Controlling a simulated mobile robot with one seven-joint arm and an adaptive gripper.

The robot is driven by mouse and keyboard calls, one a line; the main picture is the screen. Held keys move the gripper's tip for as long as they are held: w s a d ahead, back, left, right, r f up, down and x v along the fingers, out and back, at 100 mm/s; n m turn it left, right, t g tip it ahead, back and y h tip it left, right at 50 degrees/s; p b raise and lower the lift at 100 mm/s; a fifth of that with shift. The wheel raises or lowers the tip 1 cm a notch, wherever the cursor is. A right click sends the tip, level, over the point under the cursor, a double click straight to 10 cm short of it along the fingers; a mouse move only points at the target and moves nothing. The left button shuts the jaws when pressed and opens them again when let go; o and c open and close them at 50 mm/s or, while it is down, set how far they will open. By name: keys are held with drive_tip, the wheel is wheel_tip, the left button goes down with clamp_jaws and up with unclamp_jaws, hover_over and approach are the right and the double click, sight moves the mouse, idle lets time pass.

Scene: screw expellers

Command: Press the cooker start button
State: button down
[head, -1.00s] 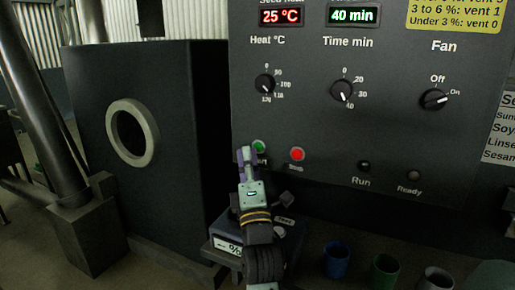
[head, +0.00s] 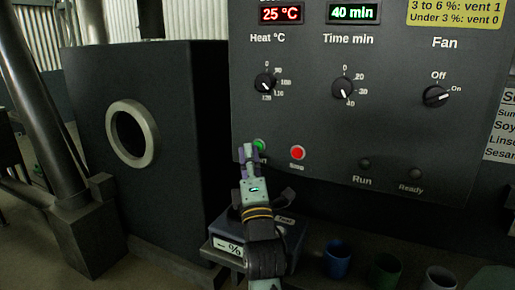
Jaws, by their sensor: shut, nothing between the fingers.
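The cooker control panel (head: 300,110) faces me, dark grey, with lit displays reading 25 °C (head: 281,13) and 40 min (head: 353,12). The green start button (head: 259,144) is at its lower left, partly hidden behind my gripper's tip. The red stop button (head: 297,153) is to its right. My gripper (head: 247,152) is shut and empty, with its fingertips just at the lower left of the green button. I cannot tell whether they touch it. The Run lamp (head: 365,163) and Ready lamp (head: 415,173) look dark.
A heat knob (head: 265,83), a time knob (head: 343,88) and a fan switch (head: 436,96) are above the buttons. A moisture meter box (head: 227,246) sits below my gripper. Blue (head: 337,259), green (head: 384,270) and grey (head: 438,278) cups stand at lower right.

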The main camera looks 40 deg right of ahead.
drive_tip(key=shift+w+d+b, duration=0.2)
drive_tip(key=shift+d+b, duration=0.25)
drive_tip(key=shift+b, duration=0.05)
idle(0.7)
drive_tip(key=shift+a, duration=0.1)
drive_tip(key=shift+s+a+b, duration=0.3)
drive_tip(key=shift+s+a, duration=0.05)
drive_tip(key=shift+a, duration=0.35)
drive_tip(key=shift+s+a+b, duration=0.1)
drive_tip(key=shift+s+a, duration=0.25)
drive_tip(key=shift+a, duration=0.45)
drive_tip(key=shift+s+a+b, duration=0.15)
drive_tip(key=shift+s+a, duration=0.15)
drive_tip(key=shift+a, duration=0.45)
drive_tip(key=shift+s+a+b, duration=0.1)
drive_tip(key=shift+s+a, duration=0.25)
drive_tip(key=shift+a, duration=0.45)
